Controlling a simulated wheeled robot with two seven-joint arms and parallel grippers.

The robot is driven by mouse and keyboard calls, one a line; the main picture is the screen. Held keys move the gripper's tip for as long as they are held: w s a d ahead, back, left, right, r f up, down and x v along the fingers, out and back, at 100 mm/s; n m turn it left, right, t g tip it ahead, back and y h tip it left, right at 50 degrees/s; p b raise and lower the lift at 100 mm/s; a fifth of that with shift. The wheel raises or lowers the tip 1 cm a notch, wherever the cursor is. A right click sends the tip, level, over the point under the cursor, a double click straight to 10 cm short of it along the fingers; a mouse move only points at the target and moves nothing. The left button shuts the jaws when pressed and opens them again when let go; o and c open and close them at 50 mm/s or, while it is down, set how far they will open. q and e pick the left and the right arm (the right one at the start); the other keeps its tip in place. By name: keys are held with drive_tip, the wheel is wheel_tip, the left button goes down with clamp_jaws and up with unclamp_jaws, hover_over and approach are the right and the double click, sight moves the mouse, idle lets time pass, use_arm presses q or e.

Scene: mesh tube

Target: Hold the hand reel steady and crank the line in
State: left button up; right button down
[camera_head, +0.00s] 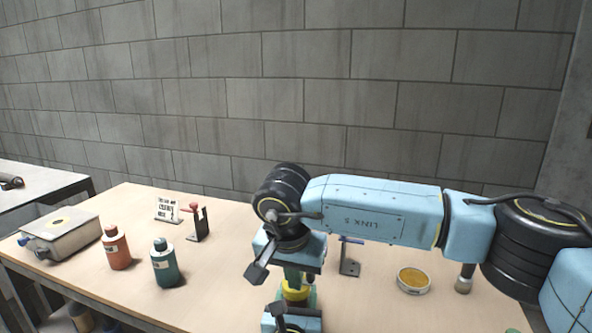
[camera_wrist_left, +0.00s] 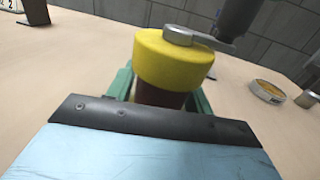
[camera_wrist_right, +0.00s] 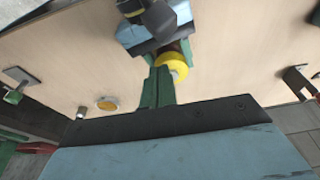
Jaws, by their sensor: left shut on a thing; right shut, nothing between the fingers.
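The hand reel's yellow drum (camera_head: 295,290) is at the bottom centre of the head view, partly hidden by my grippers. In the left wrist view the yellow drum (camera_wrist_left: 172,62) sits above a dark red-brown grip (camera_wrist_left: 158,97). A grey metal crank arm (camera_wrist_left: 190,38) lies across its top. My left gripper (camera_wrist_left: 160,100) is shut on that grip, one green finger at each side. My right gripper (camera_head: 293,274) is just above the drum. In the right wrist view its green fingers (camera_wrist_right: 158,85) are together and empty, beside the drum (camera_wrist_right: 175,62). I cannot tell whether they touch the crank.
An orange bottle (camera_head: 116,250), green bottle (camera_head: 166,264) and grey box (camera_head: 60,238) stand left. A sign (camera_head: 167,209) and red-topped stand (camera_head: 197,222) are behind them. A blue-topped bracket (camera_head: 350,258) and round yellow-filled dish (camera_head: 413,281) are right. The wall is behind.

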drive_tip(key=shift+w+a, duration=0.25)
drive_tip(key=shift+a, duration=0.4)
drive_tip(key=shift+w+a, duration=0.2)
drive_tip(key=shift+a, duration=0.4)
drive_tip(key=shift+w+a, duration=0.15)
drive_tip(key=w+v, duration=0.1)
drive_tip(key=v, duration=0.5)
drive_tip(key=shift+s, duration=0.2)
idle(0.5)
drive_tip(key=shift+r, duration=0.15)
